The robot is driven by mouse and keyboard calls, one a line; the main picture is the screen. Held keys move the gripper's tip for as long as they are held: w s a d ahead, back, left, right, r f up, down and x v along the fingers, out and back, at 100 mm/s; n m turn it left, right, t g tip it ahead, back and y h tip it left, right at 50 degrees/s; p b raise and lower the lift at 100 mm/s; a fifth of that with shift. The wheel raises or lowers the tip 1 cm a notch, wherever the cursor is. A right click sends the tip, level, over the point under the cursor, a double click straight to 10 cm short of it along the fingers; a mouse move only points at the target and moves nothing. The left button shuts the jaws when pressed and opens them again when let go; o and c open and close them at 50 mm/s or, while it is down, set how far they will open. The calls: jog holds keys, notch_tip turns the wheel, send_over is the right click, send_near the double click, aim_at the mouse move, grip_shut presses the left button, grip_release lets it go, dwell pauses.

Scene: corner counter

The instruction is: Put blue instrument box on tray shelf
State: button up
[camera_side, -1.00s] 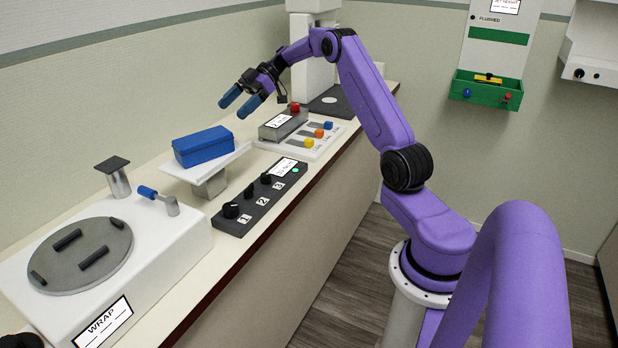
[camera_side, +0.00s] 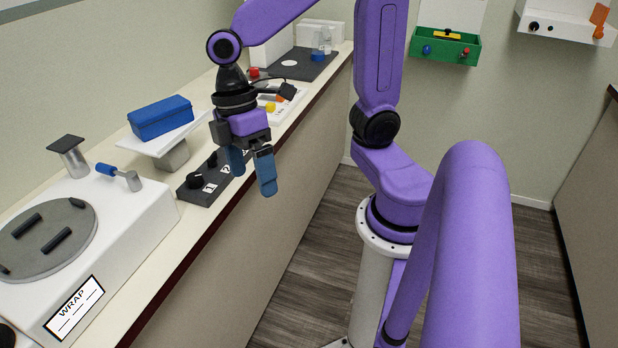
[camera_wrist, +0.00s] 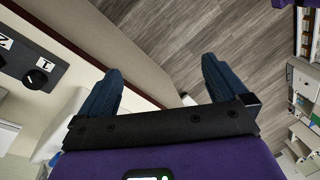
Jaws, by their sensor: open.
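The blue instrument box (camera_side: 160,117) is a closed, lidded oblong. It rests on a slightly tilted-looking white plate (camera_side: 178,138) on a short post on the counter, likely the tray shelf. My gripper (camera_side: 250,178) hangs with its blue fingers pointing down, open and empty, to the right of the box and apart from it, by the counter's front edge in the picture. In the wrist view my gripper (camera_wrist: 162,65) shows two spread fingers with floor and counter edge between them. The box is not clearly seen there.
A dark control panel (camera_side: 200,186) with knobs lies behind my fingers; one knob (camera_wrist: 37,78) shows in the wrist view. A white WRAP machine (camera_side: 130,215) with a grey turntable and blue-handled lever stands left of the plate.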

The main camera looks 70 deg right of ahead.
jog(key=s+d+f+t+h, duration=0.1)
jog(key=s+d, duration=0.3)
jog(key=s, duration=0.5)
jog(key=shift+f+n+t, duration=0.3)
jog(key=shift+f+t, duration=0.3)
jog(key=shift+f, duration=0.2)
